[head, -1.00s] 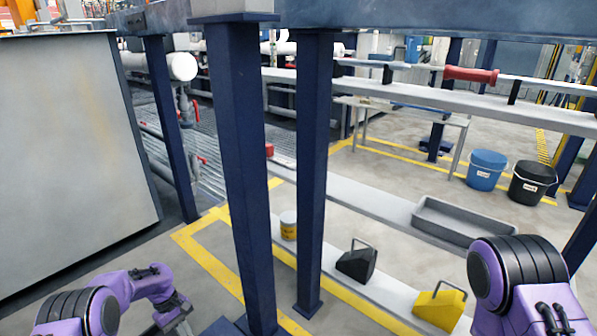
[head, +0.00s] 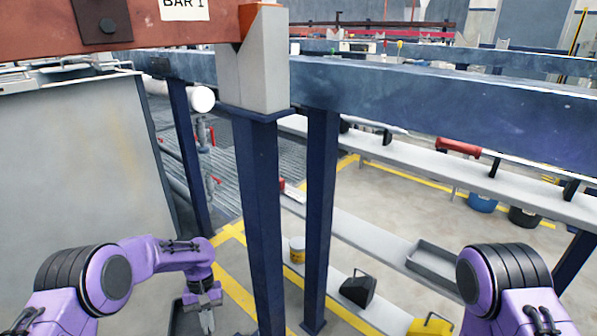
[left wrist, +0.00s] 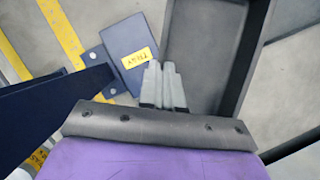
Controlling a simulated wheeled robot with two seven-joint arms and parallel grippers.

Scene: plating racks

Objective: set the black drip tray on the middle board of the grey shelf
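The black drip tray (left wrist: 212,60) fills the upper right of the left wrist view, with its near wall at the fingers. In the head view only a dark part of it (head: 178,318) shows at the bottom edge. My left gripper (head: 208,322) points down beside it; in the left wrist view its fingers (left wrist: 164,88) are close together and appear shut on the tray's wall. The grey shelf has long boards right of the blue posts. Its middle board (head: 345,231) carries a grey tray (head: 433,262). My right gripper is out of view.
Blue posts (head: 262,210) (head: 320,210) stand between my left gripper and the shelf, under a blue beam (head: 430,110). The lower board (head: 388,313) holds a yellow tin (head: 297,250), a black scoop (head: 358,288) and a yellow one (head: 430,326). A grey tank (head: 80,170) stands left.

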